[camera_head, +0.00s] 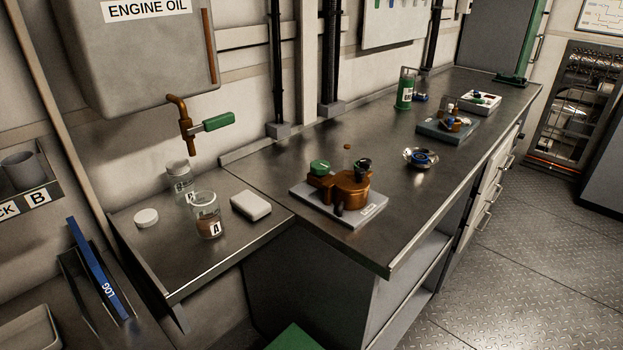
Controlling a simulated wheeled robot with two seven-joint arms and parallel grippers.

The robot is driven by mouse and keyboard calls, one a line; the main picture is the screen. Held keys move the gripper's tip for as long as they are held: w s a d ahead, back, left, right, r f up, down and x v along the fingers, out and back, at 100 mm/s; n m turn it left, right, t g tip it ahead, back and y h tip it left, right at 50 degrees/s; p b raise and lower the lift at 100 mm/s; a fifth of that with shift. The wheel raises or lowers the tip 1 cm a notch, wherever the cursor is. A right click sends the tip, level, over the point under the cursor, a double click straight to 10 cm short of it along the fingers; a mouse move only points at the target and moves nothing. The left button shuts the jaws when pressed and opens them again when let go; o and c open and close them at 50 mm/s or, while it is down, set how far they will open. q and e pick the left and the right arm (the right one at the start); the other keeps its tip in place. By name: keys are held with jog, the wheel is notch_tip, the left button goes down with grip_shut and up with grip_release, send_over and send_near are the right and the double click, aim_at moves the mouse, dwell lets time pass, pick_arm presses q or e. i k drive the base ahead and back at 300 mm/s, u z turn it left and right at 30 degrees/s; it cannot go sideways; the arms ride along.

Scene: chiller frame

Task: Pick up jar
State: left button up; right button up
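Two clear glass jars stand upright on the lower metal shelf at the left. The nearer jar (206,222) has a label "A" and brownish contents near its bottom. The farther jar (180,176) stands behind it, beneath the tap, with a label that looks like "B"; the nearer jar partly hides it. A round white lid (146,217) lies flat on the shelf to the left of the jars. Neither of my grippers shows in this view.
A white block (250,205) lies right of the jars. A brown tap (186,122) with a green handle hangs above, from the engine oil tank (140,50). A copper-coloured device (351,190) sits on the higher bench (300,150). The lower shelf's front is clear.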

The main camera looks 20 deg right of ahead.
aim_at(204, 208)
jog(key=z, duration=0.05)
jog(key=k, duration=0.9)
jog(key=z, duration=1)
jog(key=i, duration=1.15)
jog(key=u, duration=0.6)
